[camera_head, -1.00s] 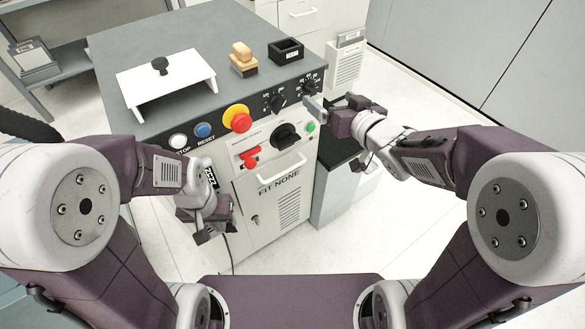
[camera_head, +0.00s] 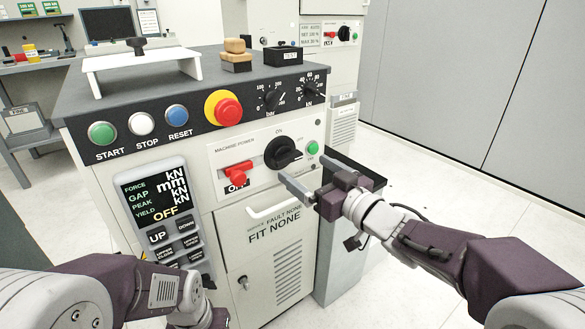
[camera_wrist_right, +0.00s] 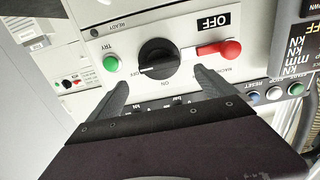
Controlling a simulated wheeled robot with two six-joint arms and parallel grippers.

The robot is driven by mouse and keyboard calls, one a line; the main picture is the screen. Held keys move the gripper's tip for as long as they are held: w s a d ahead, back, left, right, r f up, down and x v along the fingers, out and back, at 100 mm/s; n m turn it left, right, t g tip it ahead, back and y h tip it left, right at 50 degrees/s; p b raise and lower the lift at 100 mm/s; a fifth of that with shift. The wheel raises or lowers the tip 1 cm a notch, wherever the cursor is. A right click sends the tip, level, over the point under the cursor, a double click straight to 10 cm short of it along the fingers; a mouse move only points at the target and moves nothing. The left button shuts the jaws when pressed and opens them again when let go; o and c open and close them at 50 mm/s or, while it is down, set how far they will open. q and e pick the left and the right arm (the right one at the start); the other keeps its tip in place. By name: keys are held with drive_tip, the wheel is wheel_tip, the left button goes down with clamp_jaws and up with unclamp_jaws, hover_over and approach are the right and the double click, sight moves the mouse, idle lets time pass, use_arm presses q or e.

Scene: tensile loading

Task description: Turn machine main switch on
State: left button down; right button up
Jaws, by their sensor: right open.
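The machine's front panel carries a black rotary knob (camera_head: 283,153) under an ON label, beside MACHINE POWER lettering. A red handle (camera_head: 237,173) sits to its left above an OFF label. The wrist view shows the knob (camera_wrist_right: 157,58) and red handle (camera_wrist_right: 220,48) too. My right gripper (camera_head: 305,172) is open and empty, just in front of and below the knob. In the wrist view its fingers (camera_wrist_right: 160,78) point at the knob, one toward each side, apparently not touching it. My left gripper (camera_head: 200,316) is low at the bottom edge, partly cut off; its jaws are unclear.
A green button (camera_head: 312,148) is close right of the knob. Above are start, stop and reset buttons, a red-yellow emergency stop (camera_head: 223,107) and two dials. A display pendant (camera_head: 160,210) hangs at left. A drawer handle (camera_head: 283,206) protrudes below. Floor is clear at right.

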sight(291, 159)
drive_tip(key=x, duration=0.1)
drive_tip(key=b+x, duration=0.1)
drive_tip(key=x, duration=0.3)
drive_tip(key=shift+w+a+f+b, duration=0.1)
drive_tip(key=shift+f+b, duration=0.15)
drive_tip(key=shift+b, duration=0.05)
drive_tip(key=shift+w+a+r, duration=0.15)
drive_tip(key=shift+w+a, duration=0.15)
drive_tip(key=shift+w, duration=0.2)
drive_tip(key=c, duration=1.4)
